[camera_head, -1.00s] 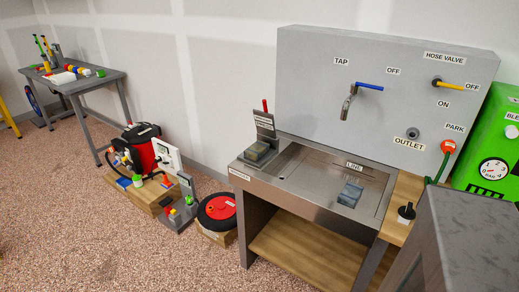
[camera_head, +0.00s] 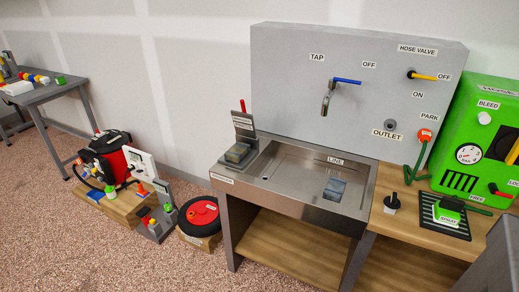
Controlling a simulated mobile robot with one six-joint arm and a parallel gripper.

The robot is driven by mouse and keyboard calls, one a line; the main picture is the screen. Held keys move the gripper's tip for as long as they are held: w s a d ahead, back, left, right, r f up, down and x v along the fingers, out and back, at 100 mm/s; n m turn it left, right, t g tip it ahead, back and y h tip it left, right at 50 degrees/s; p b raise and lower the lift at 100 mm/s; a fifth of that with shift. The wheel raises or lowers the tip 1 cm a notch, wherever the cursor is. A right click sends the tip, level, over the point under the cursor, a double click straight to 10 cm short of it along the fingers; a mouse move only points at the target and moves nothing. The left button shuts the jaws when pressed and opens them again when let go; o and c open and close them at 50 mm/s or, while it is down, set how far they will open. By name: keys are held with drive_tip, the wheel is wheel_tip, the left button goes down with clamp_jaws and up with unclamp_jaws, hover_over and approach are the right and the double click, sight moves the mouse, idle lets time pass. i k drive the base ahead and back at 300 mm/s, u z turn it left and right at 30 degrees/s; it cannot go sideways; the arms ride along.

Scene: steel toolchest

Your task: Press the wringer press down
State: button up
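The wringer press at the left end of the steel sink bench (camera_head: 300,205) has a red upright handle (camera_head: 242,105) and a grey labelled plate (camera_head: 243,124). The plate's small label is too blurred to read fully. Below the plate sits a low block (camera_head: 238,153) with an olive-grey top in a steel holder. The handle stands up and the plate looks raised above the block. My gripper is not in view, so its state and its distance from the press cannot be seen.
A blue-grey block (camera_head: 335,189) lies in the sink basin near the LINE label. A tap with a blue lever (camera_head: 347,81) is on the back panel. A green machine (camera_head: 482,145) stands at right. Floor in front is clear.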

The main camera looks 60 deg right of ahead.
sight(243, 122)
drive_tip(key=u, duration=0.95)
drive_tip(key=k, duration=0.1)
drive_tip(key=z, duration=2.55)
drive_tip(key=k, duration=0.95)
drive_tip(key=u, duration=0.15)
drive_tip(key=i, duration=0.75)
drive_tip(key=z, duration=0.05)
